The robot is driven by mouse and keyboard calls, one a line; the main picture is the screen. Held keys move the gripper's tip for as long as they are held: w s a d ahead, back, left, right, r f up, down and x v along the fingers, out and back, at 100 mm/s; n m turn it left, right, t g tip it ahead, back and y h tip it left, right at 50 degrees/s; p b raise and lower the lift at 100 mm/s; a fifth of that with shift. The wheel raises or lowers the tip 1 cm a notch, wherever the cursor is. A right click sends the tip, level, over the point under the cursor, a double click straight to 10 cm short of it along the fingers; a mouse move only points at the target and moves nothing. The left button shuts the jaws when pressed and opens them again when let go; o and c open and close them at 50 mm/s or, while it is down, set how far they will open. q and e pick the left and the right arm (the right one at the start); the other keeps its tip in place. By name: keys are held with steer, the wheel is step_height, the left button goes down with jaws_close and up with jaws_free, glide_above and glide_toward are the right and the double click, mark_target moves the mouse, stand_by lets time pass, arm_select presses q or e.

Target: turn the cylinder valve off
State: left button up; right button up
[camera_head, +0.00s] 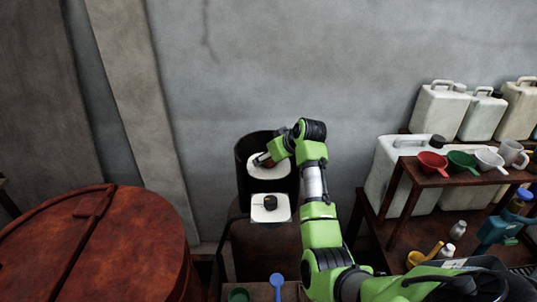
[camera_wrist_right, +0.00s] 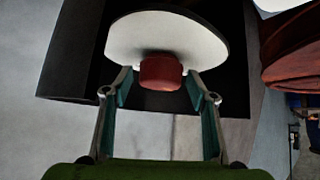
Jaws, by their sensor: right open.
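The valve knob (camera_wrist_right: 161,73) is a red block on a white round face (camera_wrist_right: 165,35) in the right wrist view. In the head view the white face (camera_head: 268,172) sits in a black round housing (camera_head: 243,165) by the wall, and the knob is mostly hidden by my gripper. My right gripper (camera_head: 267,160) is at the face. In the right wrist view its fingers (camera_wrist_right: 160,84) are open, one on each side of the knob; I cannot tell whether they touch it. My left gripper is not in view.
A white square plate with a dark knob (camera_head: 270,203) is just in front of the housing. A large rusty vat lid (camera_head: 95,245) is at left. At right, a shelf (camera_head: 415,175) holds coloured cups, with white canisters (camera_head: 438,110) behind. A blue spoon (camera_head: 277,281) lies at front.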

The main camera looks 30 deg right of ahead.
steer(key=shift+w+f, duration=0.1)
steer(key=c, duration=1.1)
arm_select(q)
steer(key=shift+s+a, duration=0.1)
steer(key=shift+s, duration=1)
